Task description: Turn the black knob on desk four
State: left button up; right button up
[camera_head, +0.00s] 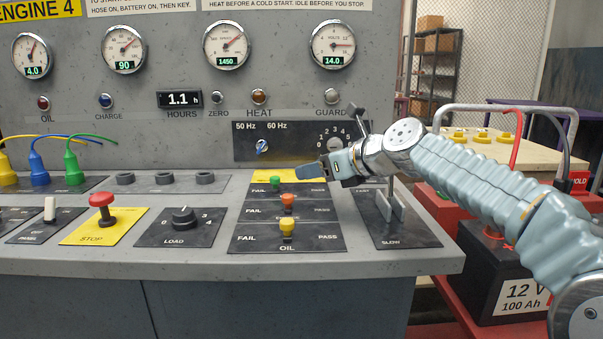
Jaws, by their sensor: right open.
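The desk under the yellow "ENGINE 4" sign (37,10) carries a black LOAD knob (183,216) on a dark plate marked 0, 3 and 4. My right gripper (308,172) reaches in from the right, above the yellow-backed FAIL/PASS switch plate, well to the right of the LOAD knob and apart from it. It is open and seen from the side, with nothing visible in it. A second dark dial (334,143) numbered to 5 is on the upright panel, partly hidden by my right gripper. My left gripper is not in view.
A red STOP button (102,205) stands left of the LOAD knob. Green, orange and yellow (287,228) toggles stand to its right. A lever (388,200) rises under my right arm. A 12 V battery (505,280) stands beyond the desk's right edge.

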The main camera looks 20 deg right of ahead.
aim_at(183, 217)
jog(key=k, duration=1)
